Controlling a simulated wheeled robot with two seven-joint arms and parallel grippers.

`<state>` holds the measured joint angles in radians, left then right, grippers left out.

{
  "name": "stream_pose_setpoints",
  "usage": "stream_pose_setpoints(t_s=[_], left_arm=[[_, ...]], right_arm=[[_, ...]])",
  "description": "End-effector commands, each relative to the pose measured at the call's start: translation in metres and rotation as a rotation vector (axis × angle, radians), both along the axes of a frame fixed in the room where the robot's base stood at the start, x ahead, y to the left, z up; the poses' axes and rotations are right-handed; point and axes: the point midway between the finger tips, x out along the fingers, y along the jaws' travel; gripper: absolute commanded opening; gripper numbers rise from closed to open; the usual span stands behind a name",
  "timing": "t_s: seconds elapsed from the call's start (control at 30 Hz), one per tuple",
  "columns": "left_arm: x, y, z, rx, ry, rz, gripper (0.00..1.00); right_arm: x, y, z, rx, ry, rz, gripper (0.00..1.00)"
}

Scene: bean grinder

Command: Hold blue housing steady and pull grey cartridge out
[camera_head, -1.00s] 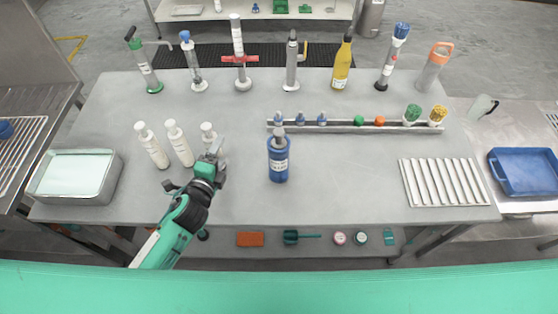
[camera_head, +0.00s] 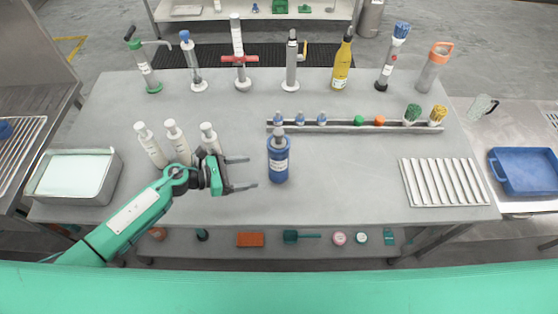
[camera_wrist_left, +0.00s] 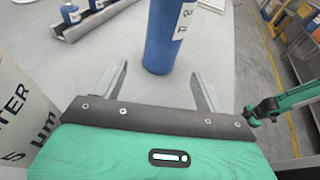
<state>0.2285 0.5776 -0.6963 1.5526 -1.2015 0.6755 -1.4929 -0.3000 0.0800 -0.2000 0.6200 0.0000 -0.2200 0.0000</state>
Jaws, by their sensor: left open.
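The blue housing (camera_head: 278,168) stands upright near the middle of the table, with a white label on its side. The grey cartridge (camera_head: 278,134) sticks up from its top. My left gripper (camera_head: 250,173) is open and empty, just left of the housing, its fingers pointing towards it and apart from it. In the left wrist view, the blue housing (camera_wrist_left: 165,35) stands ahead, between the lines of my left gripper's two fingers (camera_wrist_left: 162,88); its top is cut off there.
Several white bottles (camera_head: 178,142) stand close behind my left gripper. A rail (camera_head: 340,129) with small blue, green and orange pieces runs behind the housing. A ribbed tray (camera_head: 445,182) lies at right and a metal basin (camera_head: 52,195) at left.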

Motion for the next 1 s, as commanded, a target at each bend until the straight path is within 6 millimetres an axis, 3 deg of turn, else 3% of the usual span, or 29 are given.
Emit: stream_pose_setpoints(t_s=[0.23,0.57,0.8,1.0], left_arm=[[0.002,-0.009,-0.007,0.02,-0.011,-0.025,0.73],[0.016,-0.053,-0.02,0.018,-0.01,-0.021,0.73],[0.024,-0.079,-0.031,0.018,-0.011,-0.021,0.73],[0.026,-0.088,-0.033,0.019,-0.011,-0.023,0.73]], right_arm=[[0.0,0.0,0.001,0.0,0.0,0.0,0.36],[0.0,0.0,0.003,0.0,0.0,0.0,0.36],[0.0,0.0,-0.013,0.0,0.0,0.0,0.36],[0.0,0.001,-0.017,0.001,0.0,0.0,0.36]])
